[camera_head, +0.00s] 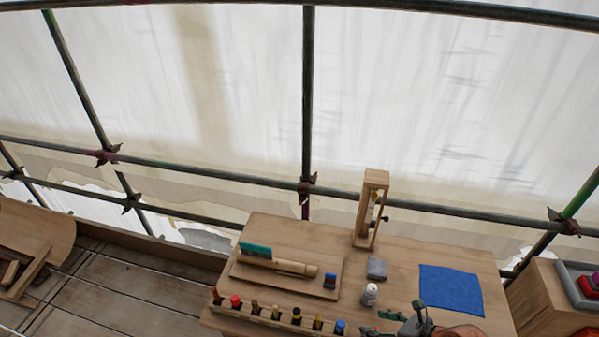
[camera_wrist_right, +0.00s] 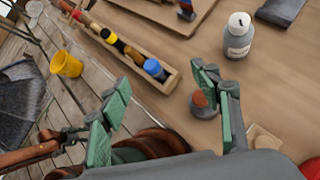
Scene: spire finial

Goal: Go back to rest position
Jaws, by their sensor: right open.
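My right gripper (camera_head: 403,311) is at the front right of the wooden workbench (camera_head: 460,250) in the head view. In the right wrist view the green-padded fingers of the right gripper (camera_wrist_right: 162,92) are spread wide with nothing held between them. A small grey pot with a rust-red top (camera_wrist_right: 203,104) stands on the bench close beside the right-hand finger; I cannot tell whether they touch. My left gripper is in neither view.
A rack of several handled tools (camera_wrist_right: 142,68) runs along the bench front. A white-capped bottle (camera_head: 369,294), grey block (camera_head: 377,269), blue cloth (camera_head: 451,290), brush on a board (camera_head: 275,260) and upright wooden frame (camera_head: 363,220) stand around. A yellow cup (camera_wrist_right: 67,64) is below the bench.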

